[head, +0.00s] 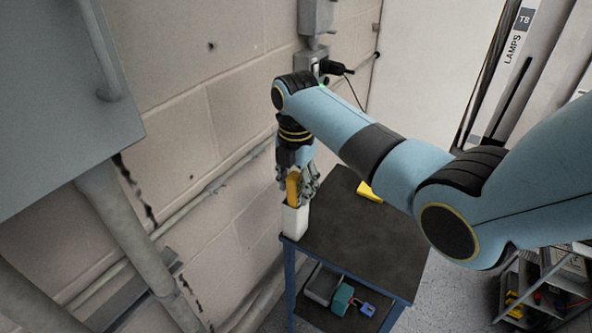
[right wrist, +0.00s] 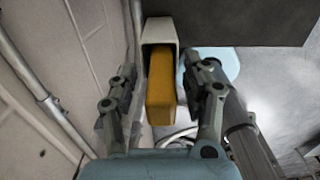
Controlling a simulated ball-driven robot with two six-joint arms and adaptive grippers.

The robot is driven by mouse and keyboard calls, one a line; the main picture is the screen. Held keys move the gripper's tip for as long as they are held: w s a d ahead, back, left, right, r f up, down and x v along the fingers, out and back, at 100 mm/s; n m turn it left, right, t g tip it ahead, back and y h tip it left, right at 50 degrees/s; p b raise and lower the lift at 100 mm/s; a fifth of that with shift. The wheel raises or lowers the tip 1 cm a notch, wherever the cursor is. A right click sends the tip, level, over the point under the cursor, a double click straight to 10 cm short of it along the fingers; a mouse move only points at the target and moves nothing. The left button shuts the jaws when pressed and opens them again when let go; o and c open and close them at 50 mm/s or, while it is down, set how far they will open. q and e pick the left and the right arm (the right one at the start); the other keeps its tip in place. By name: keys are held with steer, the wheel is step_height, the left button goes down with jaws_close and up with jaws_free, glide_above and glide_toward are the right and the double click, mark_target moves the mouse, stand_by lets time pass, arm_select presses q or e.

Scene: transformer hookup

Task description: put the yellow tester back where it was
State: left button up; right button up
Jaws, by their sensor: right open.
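The yellow tester (head: 293,188) stands upright in a white holder (head: 294,222) at the table's left corner by the wall. In the right wrist view the tester (right wrist: 161,84) lies between the fingers, its far end inside the white holder (right wrist: 159,32). My right gripper (head: 305,188) is around the tester from above. In the right wrist view the fingers of this gripper (right wrist: 163,92) are apart, with gaps on both sides of the tester. My left gripper is not in view.
The dark table (head: 350,236) has a mostly bare top. Another yellow item (head: 369,192) lies on it, partly behind my right arm. A lower shelf holds a teal and a blue item (head: 342,299). A grey cabinet (head: 55,90) is at left, and a shelf rack (head: 548,285) at right.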

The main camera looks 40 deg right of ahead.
step_height(320, 180, up, 11)
steer(key=shift+r+b, duration=0.1)
steer(key=shift+b, duration=0.8)
